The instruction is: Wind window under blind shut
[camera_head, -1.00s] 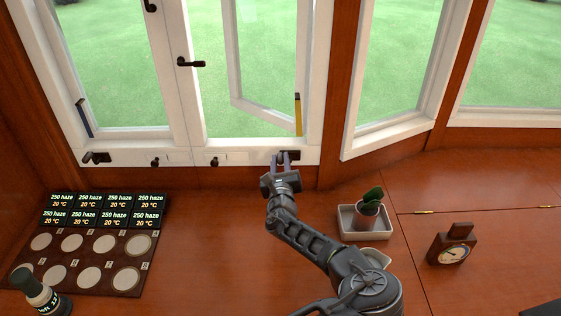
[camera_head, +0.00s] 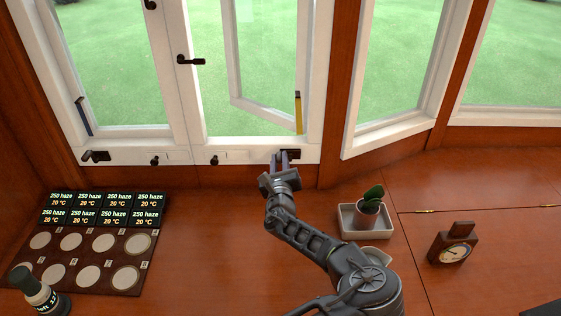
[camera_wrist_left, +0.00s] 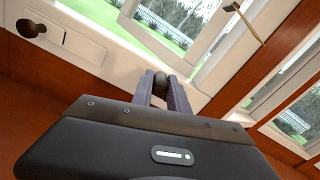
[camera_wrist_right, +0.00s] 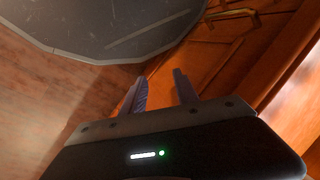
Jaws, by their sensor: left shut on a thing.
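The window sash (camera_head: 268,115) in the middle frame stands ajar, with a yellow strip (camera_head: 298,113) at its lower right. Below it, a dark winder (camera_head: 291,154) sits on the white sill. My left gripper (camera_head: 281,158) is at the winder's left end. In the left wrist view its fingers (camera_wrist_left: 161,92) are shut on the winder's round dark knob (camera_wrist_left: 160,80). Much of the winder is hidden by the fingers there. No blind shows in these views. My right gripper (camera_wrist_right: 158,90) is open and empty in the right wrist view.
A potted cactus in a white tray (camera_head: 349,229) stands right of my left arm, with a small clock (camera_head: 453,245) farther right. A dark panel with round pads (camera_head: 88,254) and a bottle (camera_head: 38,291) are at left. Another winder (camera_head: 96,156) is at the sill's left end.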

